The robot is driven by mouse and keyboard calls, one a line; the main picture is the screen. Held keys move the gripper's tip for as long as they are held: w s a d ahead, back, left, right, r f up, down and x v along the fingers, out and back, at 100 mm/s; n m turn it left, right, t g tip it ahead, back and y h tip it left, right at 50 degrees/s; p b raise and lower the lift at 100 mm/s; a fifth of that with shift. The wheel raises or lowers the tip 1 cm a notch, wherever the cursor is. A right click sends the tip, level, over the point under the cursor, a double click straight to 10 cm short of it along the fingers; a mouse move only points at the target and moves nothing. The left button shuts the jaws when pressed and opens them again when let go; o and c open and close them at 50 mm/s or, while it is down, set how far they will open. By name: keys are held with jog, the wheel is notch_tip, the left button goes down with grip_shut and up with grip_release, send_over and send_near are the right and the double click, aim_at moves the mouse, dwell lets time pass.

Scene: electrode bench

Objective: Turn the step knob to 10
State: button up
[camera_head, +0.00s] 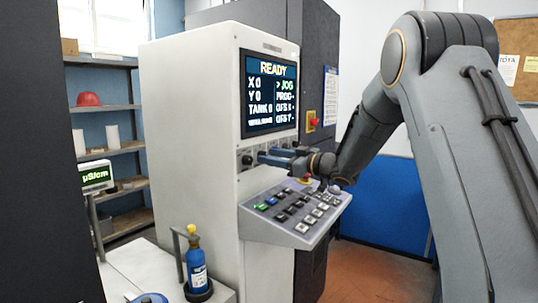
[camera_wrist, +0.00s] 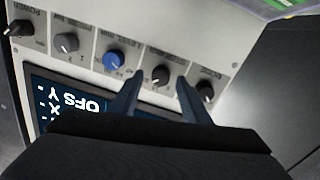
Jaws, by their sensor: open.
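A row of several knobs runs across the white machine panel under the screen. The wrist view shows them upside down, with labels too small to read surely, so I cannot tell which is the step knob. A black knob (camera_wrist: 160,75) lies between my two fingertips. A blue knob (camera_wrist: 113,61) is left of it, and another black knob (camera_wrist: 205,92) is right of it. My gripper (camera_wrist: 158,79) is open with one finger on each side of the middle black knob; contact is unclear. In the head view my gripper (camera_head: 262,156) reaches the panel, hiding most knobs.
The screen (camera_head: 270,94) reads READY, with JOG marked. A sloping keypad (camera_head: 295,213) with several buttons sits just below my gripper. A red stop button (camera_head: 305,180) is near it. A blue bottle (camera_head: 196,265) stands on the bench at lower left.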

jog(key=shift+w+a, duration=0.2)
jog(key=shift+a, duration=0.15)
jog(key=c, duration=1)
jog(key=shift+c, duration=0.2)
jog(key=shift+f, duration=0.1)
jog(key=n+b, duration=0.8)
jog(key=b, duration=0.1)
jog(key=shift+n, duration=0.4)
jog(key=shift+b, duration=0.4)
